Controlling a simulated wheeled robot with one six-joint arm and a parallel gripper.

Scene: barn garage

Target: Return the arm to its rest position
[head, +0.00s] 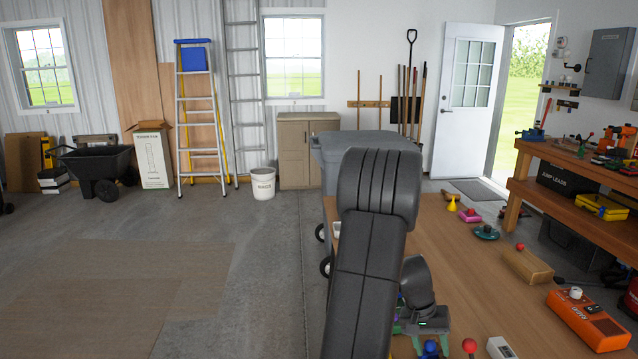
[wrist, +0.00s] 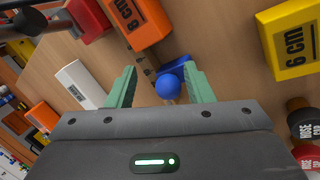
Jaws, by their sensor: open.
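My arm (head: 368,270) rises across the middle of the head view and hides part of the table. My gripper (wrist: 160,78) shows two green fingers spread apart in the wrist view. A blue ball-shaped knob (wrist: 168,86) shows between the fingers in that picture; I cannot tell whether either finger touches it. The blue knob also shows at the bottom of the head view (head: 430,348), close to the gripper's dark body and green parts.
Around the gripper are an orange 8 cm block (wrist: 135,18), a yellow 6 cm block (wrist: 292,40) and a white block (wrist: 80,84). The wooden table (head: 450,265) also bears an orange box (head: 588,318). A workbench (head: 560,155) stands at right. Floor at left (head: 120,285) is clear.

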